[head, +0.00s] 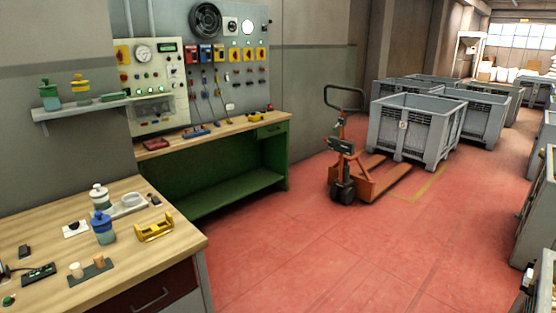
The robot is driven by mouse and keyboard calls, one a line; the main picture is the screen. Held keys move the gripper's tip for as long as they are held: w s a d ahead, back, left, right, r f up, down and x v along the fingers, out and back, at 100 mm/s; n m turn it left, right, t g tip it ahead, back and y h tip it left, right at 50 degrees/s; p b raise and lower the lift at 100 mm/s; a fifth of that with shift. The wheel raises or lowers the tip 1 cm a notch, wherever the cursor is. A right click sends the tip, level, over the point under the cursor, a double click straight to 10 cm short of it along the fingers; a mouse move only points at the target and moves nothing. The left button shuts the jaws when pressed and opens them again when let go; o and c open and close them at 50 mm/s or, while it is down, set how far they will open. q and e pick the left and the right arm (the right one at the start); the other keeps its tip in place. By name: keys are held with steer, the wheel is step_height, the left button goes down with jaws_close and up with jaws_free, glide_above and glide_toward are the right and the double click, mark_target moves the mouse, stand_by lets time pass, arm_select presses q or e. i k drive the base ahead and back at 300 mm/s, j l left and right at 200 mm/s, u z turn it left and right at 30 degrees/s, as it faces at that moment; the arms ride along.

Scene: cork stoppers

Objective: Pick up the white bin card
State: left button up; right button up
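A small white tag (403,125) shows on the front wall of the nearest grey bin (388,130), which stands by the orange pallet truck. It is too small to read, and I cannot tell for sure that it is the white bin card. A white card-like piece (76,231) with a dark thing on it lies on the near wooden table, left of a blue-lidded jar (104,228). Neither of my grippers is in view.
The near table (175,265) also holds a yellow holder (154,228), a white-lidded jar (99,197) and cork stoppers (76,270). A green workbench (235,185) stands behind. The pallet truck (350,175) and more bins stand right. Red floor between is clear.

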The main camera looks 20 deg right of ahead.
mark_target(527, 277)
steer(key=i+z, duration=0.4)
steer(key=i+j+z, duration=0.35)
steer(key=i+l+z, duration=0.1)
steer(key=z, duration=0.3)
steer(key=i+z, duration=0.4)
steer(key=i+j+z, duration=0.1)
steer(key=z, duration=0.3)
steer(key=i+j+z, duration=0.1)
steer(key=z, duration=0.3)
steer(key=i+j+z, duration=0.2)
steer(key=z, duration=0.2)
steer(key=i, duration=0.05)
